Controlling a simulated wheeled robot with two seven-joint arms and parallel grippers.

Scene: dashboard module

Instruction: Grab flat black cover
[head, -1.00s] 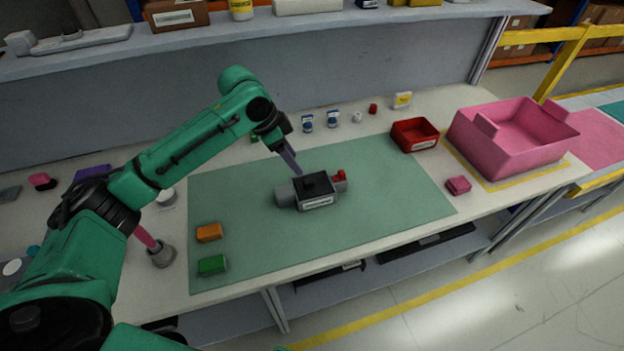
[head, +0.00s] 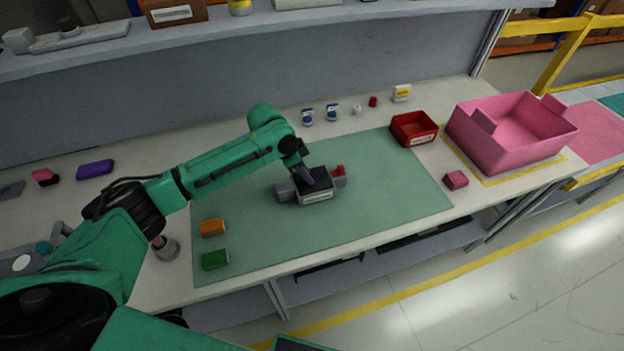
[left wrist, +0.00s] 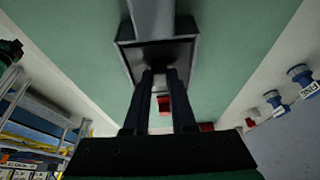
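The flat black cover (head: 321,181) lies on top of the grey dashboard module (head: 318,197) in the middle of the green mat. In the left wrist view the black cover (left wrist: 128,56) shows as a dark framed panel beyond my fingers. My left gripper (head: 306,178) reaches down onto the cover from above. In the left wrist view its two dark fingers (left wrist: 163,74) stand apart, with a gap between them and their tips at the cover's middle. The cover's raised knob is hidden by the fingers, and I cannot tell whether they touch it. My right gripper is out of view.
A small red part (head: 339,170) sits at the module's right end. Orange (head: 212,227) and green (head: 216,259) blocks lie at the mat's left. A red bin (head: 414,129) and a large pink crate (head: 510,135) stand right. The mat around the module is clear.

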